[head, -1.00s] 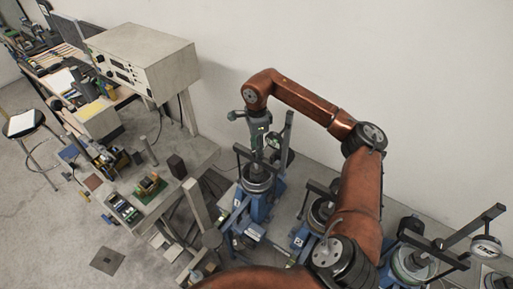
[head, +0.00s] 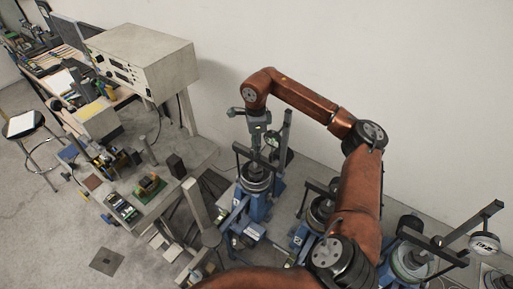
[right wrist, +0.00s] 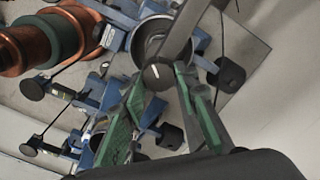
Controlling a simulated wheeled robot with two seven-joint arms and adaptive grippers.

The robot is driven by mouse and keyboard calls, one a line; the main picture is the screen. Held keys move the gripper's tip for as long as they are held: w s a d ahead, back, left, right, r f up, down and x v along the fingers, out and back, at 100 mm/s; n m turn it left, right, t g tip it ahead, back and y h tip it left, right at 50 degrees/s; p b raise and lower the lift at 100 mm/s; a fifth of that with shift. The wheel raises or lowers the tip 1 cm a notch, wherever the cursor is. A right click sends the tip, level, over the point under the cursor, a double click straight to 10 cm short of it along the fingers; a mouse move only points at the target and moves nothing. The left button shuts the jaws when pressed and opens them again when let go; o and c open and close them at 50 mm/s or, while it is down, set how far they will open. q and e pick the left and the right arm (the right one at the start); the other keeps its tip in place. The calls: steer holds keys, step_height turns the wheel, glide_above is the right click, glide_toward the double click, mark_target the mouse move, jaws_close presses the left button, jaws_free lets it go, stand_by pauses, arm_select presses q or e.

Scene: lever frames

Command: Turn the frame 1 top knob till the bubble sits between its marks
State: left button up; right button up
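My right gripper (head: 256,150) points down over the left-most blue lever frame (head: 257,205) in the head view. In the right wrist view a round dark knob with a pale line (right wrist: 157,74) stands in front of a grey bar. The two green fingers of my right gripper (right wrist: 159,78) are apart, one on each side of the knob. They look open, with small gaps to it; depth is hard to judge. My left gripper is not in view.
More blue lever frames stand to the right, one near the middle (head: 318,212) and one at the far right (head: 411,262). A bench with small parts (head: 150,205) and a grey instrument box (head: 140,60) are at the left. A wall stands close behind the frames.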

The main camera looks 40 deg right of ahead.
steer(key=o, duration=0.4)
steer(key=shift+w+a, duration=0.1)
steer(key=shift+w, duration=0.2)
steer(key=shift+o, duration=0.2)
steer(key=shift+s, duration=0.15)
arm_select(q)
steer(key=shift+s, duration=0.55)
arm_select(e)
step_height(320, 180, up, 12)
